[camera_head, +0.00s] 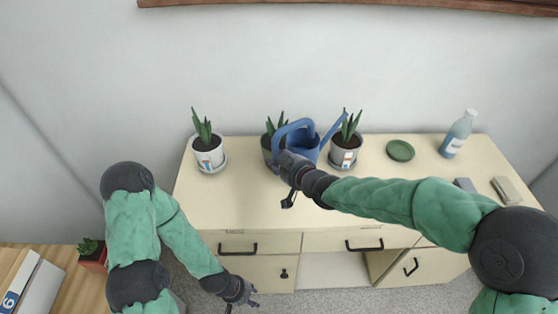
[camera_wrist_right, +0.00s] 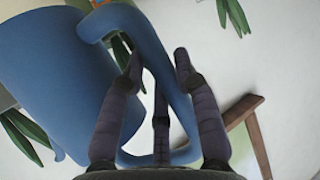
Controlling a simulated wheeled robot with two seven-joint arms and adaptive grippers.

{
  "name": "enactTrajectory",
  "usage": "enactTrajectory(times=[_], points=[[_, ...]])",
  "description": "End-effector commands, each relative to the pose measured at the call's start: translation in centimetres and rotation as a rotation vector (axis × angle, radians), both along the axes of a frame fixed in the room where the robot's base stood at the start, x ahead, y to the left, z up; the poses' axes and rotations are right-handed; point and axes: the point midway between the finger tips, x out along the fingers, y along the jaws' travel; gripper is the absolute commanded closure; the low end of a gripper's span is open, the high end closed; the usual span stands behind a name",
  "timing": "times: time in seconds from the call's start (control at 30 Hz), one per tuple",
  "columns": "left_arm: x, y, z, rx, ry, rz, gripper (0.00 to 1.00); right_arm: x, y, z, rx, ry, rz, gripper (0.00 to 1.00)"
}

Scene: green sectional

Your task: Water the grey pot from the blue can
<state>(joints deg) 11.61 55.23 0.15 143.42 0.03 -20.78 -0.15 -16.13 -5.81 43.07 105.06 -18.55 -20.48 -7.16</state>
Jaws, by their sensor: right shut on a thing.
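The blue can (camera_head: 305,147) is near the back middle of the cabinet top, its spout pointing right towards the plant in the right-hand pot. My right gripper (camera_head: 284,160) is shut on its handle; the wrist view shows the fingers (camera_wrist_right: 158,75) around the blue handle (camera_wrist_right: 150,45), with the can body (camera_wrist_right: 50,75) to the left. I cannot tell how far the can is above the top. A dark grey pot (camera_head: 267,151) with a plant is partly hidden behind the can and gripper. My left gripper (camera_head: 250,293) is low in front of the drawers, apart from everything; its fingers are too small to judge.
Two paler pots with labels, left (camera_head: 208,158) and right (camera_head: 343,157), stand on saucers. The cabinet's left front top (camera_head: 225,205) is clear; a lower door is open.

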Motion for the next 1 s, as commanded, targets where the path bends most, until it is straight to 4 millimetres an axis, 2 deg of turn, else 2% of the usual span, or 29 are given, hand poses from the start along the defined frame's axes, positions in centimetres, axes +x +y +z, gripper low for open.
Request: enactTrajectory(times=[0.1, 0.6, 1.0], points=[[0.0, 0.0, -0.5, 0.0, 0.0, 0.0, 0.6, 0.1, 0.0, -0.2, 0.004, -0.006, -0.001, 1.0], [0.0, 0.0, 0.1, 0.0, 0.0, 0.0, 0.6, -0.1, 0.4, -3.3, 0.11, 0.063, 0.0, 1.0], [0.0, 0.0, 0.1, 0.0, 0.0, 0.0, 0.6, -0.2, 0.4, -3.5, 0.119, 0.068, -0.001, 1.0]])
